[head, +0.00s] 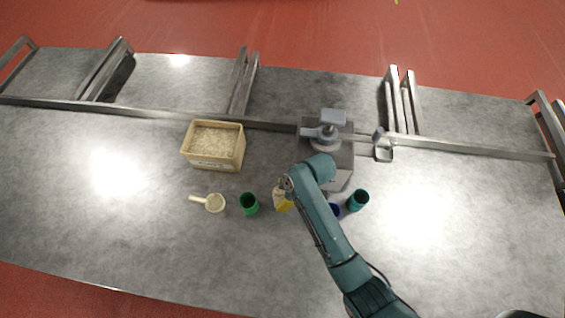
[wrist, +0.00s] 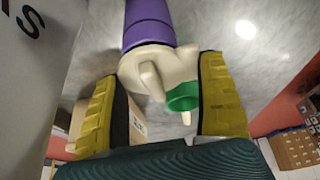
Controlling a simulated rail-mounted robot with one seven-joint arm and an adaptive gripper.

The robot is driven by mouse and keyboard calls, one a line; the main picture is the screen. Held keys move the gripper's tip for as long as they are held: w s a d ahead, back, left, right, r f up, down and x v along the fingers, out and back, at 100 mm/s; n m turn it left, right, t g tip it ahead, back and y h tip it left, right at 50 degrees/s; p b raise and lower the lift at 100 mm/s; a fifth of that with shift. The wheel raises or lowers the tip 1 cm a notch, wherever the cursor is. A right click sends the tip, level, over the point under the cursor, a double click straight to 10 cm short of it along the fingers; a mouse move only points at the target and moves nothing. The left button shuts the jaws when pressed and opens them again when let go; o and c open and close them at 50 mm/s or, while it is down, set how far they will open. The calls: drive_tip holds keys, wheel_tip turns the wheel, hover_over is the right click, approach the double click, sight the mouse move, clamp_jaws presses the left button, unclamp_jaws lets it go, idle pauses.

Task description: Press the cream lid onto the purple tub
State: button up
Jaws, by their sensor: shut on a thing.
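My gripper (wrist: 160,85) is shut on the cream lid (wrist: 160,62), which sits between its yellow finger pads, with a stubby knob toward the camera. The lid also shows as a pale patch at my gripper (head: 284,197) in the head view. In the wrist view the purple tub (wrist: 148,25) stands right beyond the lid and their outlines meet. I cannot tell whether the lid is seated on it. In the head view a dark blue-purple tub (head: 335,210) is partly hidden by my arm, to the right of my gripper.
A green cup (head: 249,203) stands just left of my gripper, and a cream scoop (head: 214,203) lies farther left. A box of pale grains (head: 241,146) is behind them. A teal cup (head: 358,200) and a grey machine (head: 345,155) are at right. The table's left side is clear.

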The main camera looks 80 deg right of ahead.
drive_tip(key=shift+f+b, duration=0.3)
drive_tip(key=shift+f, duration=0.3)
idle(0.6)
drive_tip(key=o, duration=1)
drive_tip(key=shift+p+v, duration=1.05)
drive_tip(key=p+v, duration=0.5)
